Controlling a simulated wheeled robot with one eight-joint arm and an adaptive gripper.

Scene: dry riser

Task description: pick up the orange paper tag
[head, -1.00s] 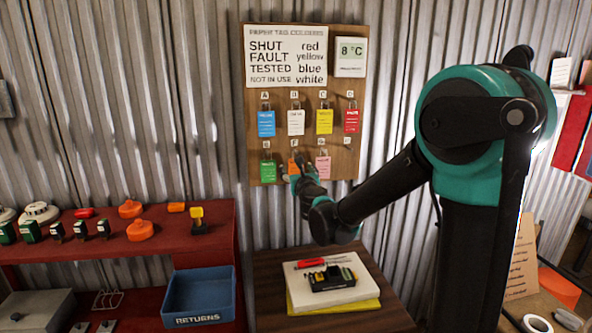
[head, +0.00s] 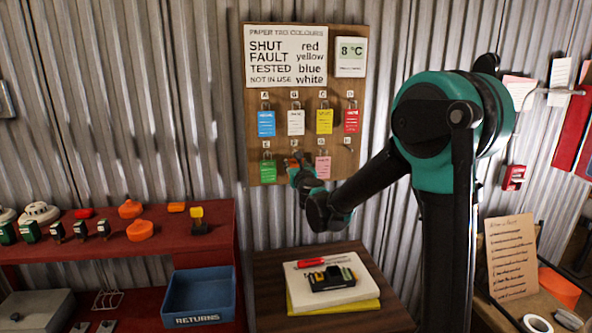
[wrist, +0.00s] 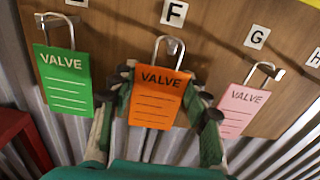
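The orange paper tag (wrist: 158,98), marked VALVE, hangs by a metal loop from the hook under letter F on the wooden board. My gripper (wrist: 163,80) is at the board, with one finger on each side of the tag. The fingers look open, the left one very close to the tag's left edge; I cannot tell whether they touch. In the head view my gripper (head: 297,166) hides most of the orange tag. A green tag (wrist: 64,80) hangs to its left and a pink tag (wrist: 240,109) to its right, close to the fingers.
Blue (head: 266,123), white (head: 296,122), yellow (head: 324,121) and red (head: 351,121) tags hang in the row above. A wooden table (head: 268,281) with a tool stack stands below. A blue RETURNS bin (head: 199,298) and a red shelf (head: 60,250) are at left.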

